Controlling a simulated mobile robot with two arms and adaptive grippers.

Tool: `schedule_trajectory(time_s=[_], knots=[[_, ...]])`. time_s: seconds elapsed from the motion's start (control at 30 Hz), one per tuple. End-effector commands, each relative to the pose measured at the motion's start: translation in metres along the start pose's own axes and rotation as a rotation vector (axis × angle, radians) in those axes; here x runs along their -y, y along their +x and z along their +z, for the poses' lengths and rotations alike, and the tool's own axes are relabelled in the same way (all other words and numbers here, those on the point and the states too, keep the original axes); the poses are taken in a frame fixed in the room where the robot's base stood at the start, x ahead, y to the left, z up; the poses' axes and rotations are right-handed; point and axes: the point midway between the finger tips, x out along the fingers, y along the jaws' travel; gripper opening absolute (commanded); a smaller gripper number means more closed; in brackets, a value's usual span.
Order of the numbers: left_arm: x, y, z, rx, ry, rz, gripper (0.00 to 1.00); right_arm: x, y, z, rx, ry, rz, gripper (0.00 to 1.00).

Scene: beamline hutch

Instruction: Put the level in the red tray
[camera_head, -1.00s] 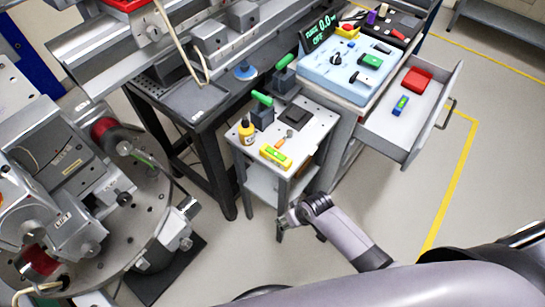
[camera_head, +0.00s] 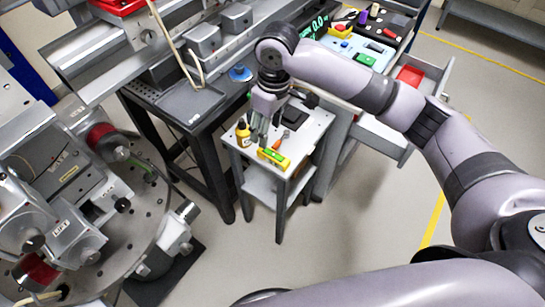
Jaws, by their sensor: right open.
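A yellow level (camera_head: 273,158) with a green patch lies on the front edge of a small white-topped cart (camera_head: 312,130). My right gripper (camera_head: 261,142) points down just above and behind it, open, with its fingers close to the level; I cannot tell whether they touch it. A red tray-like thing (camera_head: 120,5) is cut off at the top left edge. Another red object (camera_head: 410,75) in the open drawer is partly hidden by my right arm; I cannot tell which is the tray. My left gripper is out of view.
A yellow bottle (camera_head: 243,133) and an orange-handled tool (camera_head: 277,144) are close to the gripper on the cart. A dark block (camera_head: 294,117) lies behind. The open drawer (camera_head: 385,140) juts out at right. Bare floor lies in front.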

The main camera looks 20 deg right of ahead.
Motion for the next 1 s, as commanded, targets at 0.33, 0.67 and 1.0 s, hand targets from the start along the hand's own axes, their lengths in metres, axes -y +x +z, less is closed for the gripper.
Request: schedule_trajectory(time_s=[0.33,0.67,1.0], knots=[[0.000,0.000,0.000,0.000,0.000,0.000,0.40,-0.023,-0.031,0.013,0.082,0.021,0.045,0.50],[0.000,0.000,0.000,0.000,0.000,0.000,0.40,-0.026,0.039,0.018,0.081,0.021,0.044,0.50],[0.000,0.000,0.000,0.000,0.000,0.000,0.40,-0.027,0.080,0.019,0.075,0.018,0.045,0.50]])
